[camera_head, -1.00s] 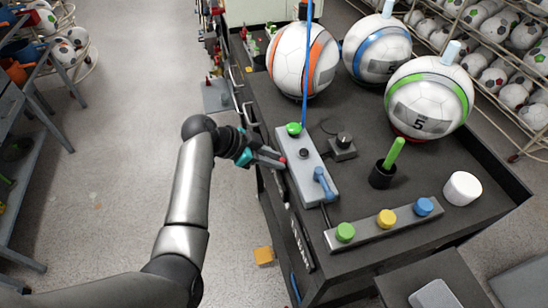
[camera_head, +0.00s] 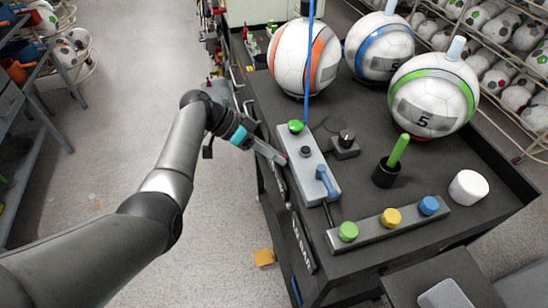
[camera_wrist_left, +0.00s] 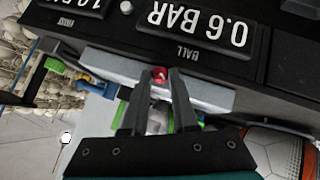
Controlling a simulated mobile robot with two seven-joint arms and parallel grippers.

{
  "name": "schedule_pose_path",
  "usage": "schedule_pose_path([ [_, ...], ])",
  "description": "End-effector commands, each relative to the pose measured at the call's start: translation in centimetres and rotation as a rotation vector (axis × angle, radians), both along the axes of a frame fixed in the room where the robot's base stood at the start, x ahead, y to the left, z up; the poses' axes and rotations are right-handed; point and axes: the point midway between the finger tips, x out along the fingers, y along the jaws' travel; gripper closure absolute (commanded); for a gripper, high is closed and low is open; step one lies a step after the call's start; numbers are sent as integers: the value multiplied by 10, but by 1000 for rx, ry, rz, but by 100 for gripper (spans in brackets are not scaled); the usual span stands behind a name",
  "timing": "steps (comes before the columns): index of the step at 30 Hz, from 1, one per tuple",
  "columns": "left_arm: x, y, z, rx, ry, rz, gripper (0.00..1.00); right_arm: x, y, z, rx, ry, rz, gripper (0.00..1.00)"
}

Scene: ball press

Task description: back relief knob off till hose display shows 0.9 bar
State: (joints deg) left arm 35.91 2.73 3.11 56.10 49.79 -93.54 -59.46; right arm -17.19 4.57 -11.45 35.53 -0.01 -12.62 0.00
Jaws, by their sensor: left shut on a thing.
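A red knob (camera_wrist_left: 158,74) sits on the side of the pale grey valve block, between the fingertips of my left gripper (camera_wrist_left: 159,84) in the left wrist view. The fingers are shut on it. In the head view my left gripper (camera_head: 284,159) reaches the left side of the valve block (camera_head: 312,174), and the knob is mostly hidden. In the left wrist view a display (camera_wrist_left: 198,22) labelled BALL reads 0.6 BAR, upside down. A second display (camera_wrist_left: 85,6) beside it is cut off by the frame edge, so its reading is not fully legible. My right gripper is not in view.
The block carries a green button (camera_head: 295,127), a black knob (camera_head: 305,151) and a blue lever (camera_head: 326,181). Footballs with orange (camera_head: 303,58), blue (camera_head: 379,47) and green (camera_head: 432,95) bands stand on the cart. A button bar (camera_head: 390,221) lies in front. Floor left is clear.

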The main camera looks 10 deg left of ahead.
Motion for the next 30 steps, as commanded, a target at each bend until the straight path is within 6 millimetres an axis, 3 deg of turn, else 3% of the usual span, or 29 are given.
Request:
schedule_pose_path([
  [11,0,0,0,-6,16,0,100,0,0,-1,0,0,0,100],
  [12,0,0,0,-6,15,1,69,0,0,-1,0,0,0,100],
  [19,0,0,0,-6,14,0,43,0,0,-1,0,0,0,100],
  [30,1,7,5,-4,12,3,43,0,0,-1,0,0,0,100],
])
